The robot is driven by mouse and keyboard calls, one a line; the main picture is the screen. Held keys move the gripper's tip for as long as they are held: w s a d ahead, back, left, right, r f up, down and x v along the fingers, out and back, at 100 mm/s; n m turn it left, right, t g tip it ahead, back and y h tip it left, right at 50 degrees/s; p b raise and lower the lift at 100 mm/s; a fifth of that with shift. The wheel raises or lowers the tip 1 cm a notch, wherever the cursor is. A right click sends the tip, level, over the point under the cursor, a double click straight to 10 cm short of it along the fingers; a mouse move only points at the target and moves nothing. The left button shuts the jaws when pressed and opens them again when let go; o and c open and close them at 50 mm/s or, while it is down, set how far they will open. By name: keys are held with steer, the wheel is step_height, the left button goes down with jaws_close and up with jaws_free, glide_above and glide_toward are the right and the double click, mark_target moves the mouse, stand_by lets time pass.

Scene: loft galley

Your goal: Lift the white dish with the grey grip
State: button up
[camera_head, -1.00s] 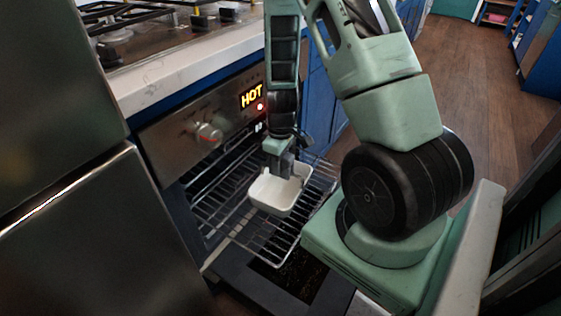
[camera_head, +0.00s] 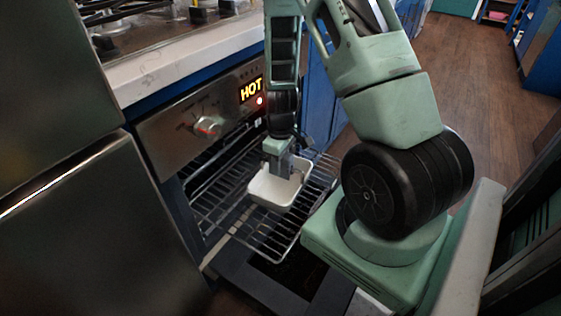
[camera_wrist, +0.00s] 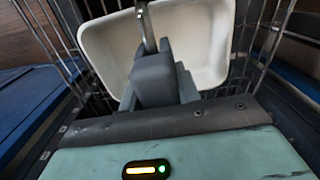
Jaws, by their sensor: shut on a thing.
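The white dish (camera_head: 272,204) is a deep rectangular tray with rounded corners, at the pulled-out oven rack in the head view. It also shows in the wrist view (camera_wrist: 205,42), open side up. My gripper (camera_head: 287,168) points down at the dish's far side in the head view, its fingers (camera_wrist: 155,78) shut on the dish's grey grip. The fingers mostly hide the grip; a narrow grey metal piece (camera_wrist: 147,28) shows beyond them. The dish looks about level. I cannot tell whether its underside touches the rack.
The wire rack (camera_head: 228,216) extends from the open oven (camera_head: 200,130), whose display (camera_head: 251,90) reads HOT. The lowered oven door (camera_head: 262,285) lies below. The counter with the hob (camera_head: 180,50) is above. Steel fronts (camera_head: 90,235) stand close on the left. Wooden floor (camera_head: 470,75) is open at right.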

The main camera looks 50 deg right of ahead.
steer(key=shift+r, duration=0.15)
steer(key=shift+r+p, duration=2.75)
steer(key=shift+r, duration=0.15)
